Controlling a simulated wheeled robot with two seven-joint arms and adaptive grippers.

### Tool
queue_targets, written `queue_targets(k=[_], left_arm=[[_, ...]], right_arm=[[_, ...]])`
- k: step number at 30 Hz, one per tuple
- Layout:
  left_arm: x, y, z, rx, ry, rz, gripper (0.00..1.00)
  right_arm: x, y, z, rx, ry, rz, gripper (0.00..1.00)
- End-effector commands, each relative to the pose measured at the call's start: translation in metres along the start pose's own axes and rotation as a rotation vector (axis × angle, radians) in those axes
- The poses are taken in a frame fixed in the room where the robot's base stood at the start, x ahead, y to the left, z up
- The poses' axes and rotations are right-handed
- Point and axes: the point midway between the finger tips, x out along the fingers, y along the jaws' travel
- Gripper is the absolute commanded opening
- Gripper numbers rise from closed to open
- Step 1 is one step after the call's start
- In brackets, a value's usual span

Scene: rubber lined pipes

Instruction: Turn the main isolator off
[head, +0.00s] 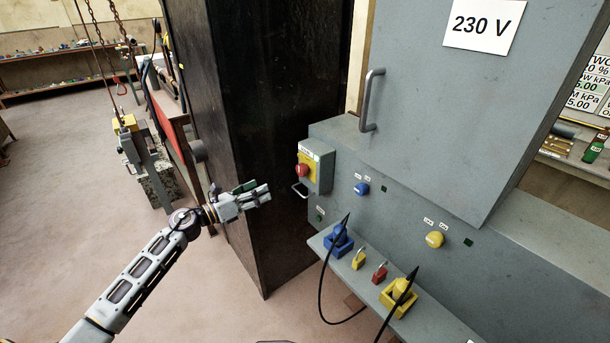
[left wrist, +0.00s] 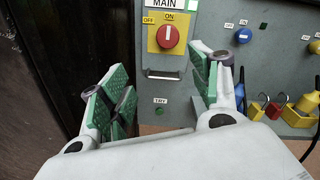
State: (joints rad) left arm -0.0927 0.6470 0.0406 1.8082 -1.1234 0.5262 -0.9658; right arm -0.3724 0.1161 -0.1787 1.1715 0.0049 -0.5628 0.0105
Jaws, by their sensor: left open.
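The main isolator is a red rotary knob (head: 302,171) on a yellow plate, on a small grey box at the left end of the grey cabinet. In the left wrist view the red knob (left wrist: 168,36) has its white mark upright, in line with the ON label; OFF is at the upper left. My left gripper (head: 258,193) is open and empty, left of and a little below the isolator, apart from it. In the left wrist view its green-padded fingers (left wrist: 163,92) are spread below the knob. My right gripper is not in view.
A blue knob (head: 361,189) and a yellow knob (head: 434,239) sit on the cabinet front. A shelf (head: 348,267) below bears blue and yellow plugs and two padlocks. A handle (left wrist: 162,73) sits under the isolator. A dark column (head: 262,130) stands behind my gripper.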

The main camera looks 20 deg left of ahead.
Motion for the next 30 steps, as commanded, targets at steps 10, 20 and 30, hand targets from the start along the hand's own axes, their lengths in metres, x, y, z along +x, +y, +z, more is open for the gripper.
queue_targets(k=[10,20,30], left_arm=[[0.002,-0.015,0.009,0.109,0.015,-0.036,0.63],[0.003,-0.014,0.009,0.105,0.014,-0.035,0.63],[0.019,-0.015,0.009,0.104,0.012,-0.035,0.63]], right_arm=[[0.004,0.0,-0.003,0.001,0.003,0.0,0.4],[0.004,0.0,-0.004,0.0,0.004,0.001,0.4],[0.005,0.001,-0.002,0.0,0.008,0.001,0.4]])
